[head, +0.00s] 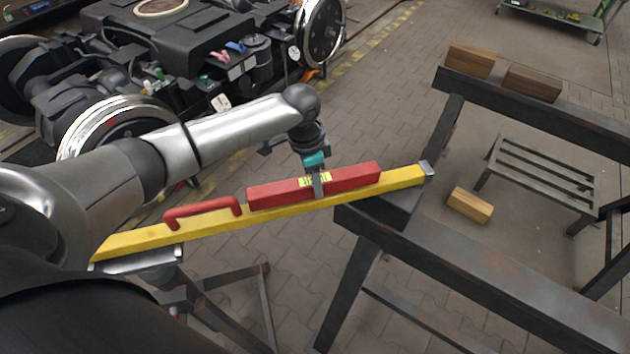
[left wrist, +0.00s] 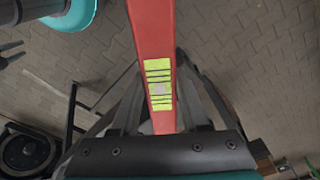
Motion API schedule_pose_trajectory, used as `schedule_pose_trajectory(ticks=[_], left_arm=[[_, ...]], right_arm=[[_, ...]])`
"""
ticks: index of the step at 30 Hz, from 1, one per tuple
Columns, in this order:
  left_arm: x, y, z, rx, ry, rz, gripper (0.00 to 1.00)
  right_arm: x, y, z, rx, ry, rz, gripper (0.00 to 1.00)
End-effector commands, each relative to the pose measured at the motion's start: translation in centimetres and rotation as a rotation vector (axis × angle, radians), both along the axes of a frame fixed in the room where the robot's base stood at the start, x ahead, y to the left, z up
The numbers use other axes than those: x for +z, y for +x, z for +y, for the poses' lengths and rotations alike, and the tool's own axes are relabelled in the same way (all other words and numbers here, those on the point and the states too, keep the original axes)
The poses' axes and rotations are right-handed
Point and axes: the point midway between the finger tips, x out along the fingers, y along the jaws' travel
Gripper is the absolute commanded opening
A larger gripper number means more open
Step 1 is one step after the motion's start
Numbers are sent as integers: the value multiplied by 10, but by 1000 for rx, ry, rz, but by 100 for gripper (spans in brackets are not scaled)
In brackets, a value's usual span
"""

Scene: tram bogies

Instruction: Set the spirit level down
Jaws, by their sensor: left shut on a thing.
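The spirit level (head: 272,193) is a red bar with a yellow-green, black-striped window at its middle. My left gripper (head: 318,187) is shut across that middle. In the left wrist view the level (left wrist: 151,30) runs between the fingers, its striped window facing the camera. In the head view the level lines up along a long yellow beam (head: 405,176) with a red handle (head: 203,211). I cannot tell whether the level touches the beam or hangs just above it. My right gripper is not in view.
The beam's right end lies over a dark steel trestle (head: 480,258); its left end is by a grey plate (head: 140,262) on a stand. Wooden blocks (head: 470,204) and a slatted rack (head: 545,175) are at right. A tram bogie (head: 190,50) fills the upper left.

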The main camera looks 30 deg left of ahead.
Motion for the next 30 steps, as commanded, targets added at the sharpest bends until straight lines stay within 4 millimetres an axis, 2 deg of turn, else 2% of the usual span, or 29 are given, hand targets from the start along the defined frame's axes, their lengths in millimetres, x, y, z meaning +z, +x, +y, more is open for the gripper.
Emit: schedule_pose_trajectory(ticks=[17,18,26,30], left_arm=[[-10,1,-1,-1,-1,-3,0],[-11,0,0,0,-1,-1,46],[-11,0,0,0,-1,-1,75],[-11,0,0,0,0,-1,75]], right_arm=[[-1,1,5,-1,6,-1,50],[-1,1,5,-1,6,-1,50],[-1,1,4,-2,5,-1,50],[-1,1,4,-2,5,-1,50]])
